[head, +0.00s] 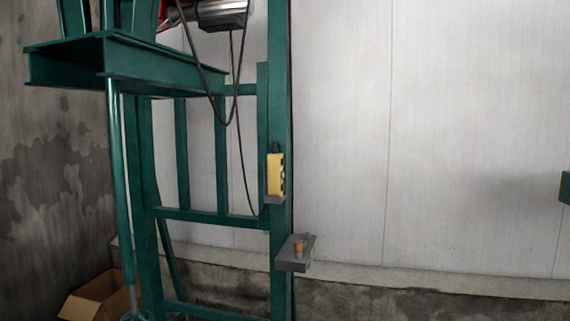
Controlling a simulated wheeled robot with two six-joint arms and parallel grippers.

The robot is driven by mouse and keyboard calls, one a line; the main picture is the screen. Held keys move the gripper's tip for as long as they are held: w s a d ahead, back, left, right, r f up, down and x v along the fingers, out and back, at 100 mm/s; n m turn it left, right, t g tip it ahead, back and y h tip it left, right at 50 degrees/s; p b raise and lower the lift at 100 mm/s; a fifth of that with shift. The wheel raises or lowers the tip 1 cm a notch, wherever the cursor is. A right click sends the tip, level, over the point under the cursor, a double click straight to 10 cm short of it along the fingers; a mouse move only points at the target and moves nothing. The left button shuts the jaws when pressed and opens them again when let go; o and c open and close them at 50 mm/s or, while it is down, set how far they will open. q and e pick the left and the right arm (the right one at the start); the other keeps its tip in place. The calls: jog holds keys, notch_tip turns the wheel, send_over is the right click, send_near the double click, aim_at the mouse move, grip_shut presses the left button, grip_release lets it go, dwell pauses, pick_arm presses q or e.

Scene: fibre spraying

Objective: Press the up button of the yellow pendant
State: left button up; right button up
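The yellow pendant (274,175) is upright on the right-hand post of the green frame, in the middle of the head view. Neither of my grippers is in view.
The green steel frame (220,151) stands before a pale panelled wall (430,120). Dark cables hang from a motor (222,14). A cardboard box (96,299) lies lower left.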

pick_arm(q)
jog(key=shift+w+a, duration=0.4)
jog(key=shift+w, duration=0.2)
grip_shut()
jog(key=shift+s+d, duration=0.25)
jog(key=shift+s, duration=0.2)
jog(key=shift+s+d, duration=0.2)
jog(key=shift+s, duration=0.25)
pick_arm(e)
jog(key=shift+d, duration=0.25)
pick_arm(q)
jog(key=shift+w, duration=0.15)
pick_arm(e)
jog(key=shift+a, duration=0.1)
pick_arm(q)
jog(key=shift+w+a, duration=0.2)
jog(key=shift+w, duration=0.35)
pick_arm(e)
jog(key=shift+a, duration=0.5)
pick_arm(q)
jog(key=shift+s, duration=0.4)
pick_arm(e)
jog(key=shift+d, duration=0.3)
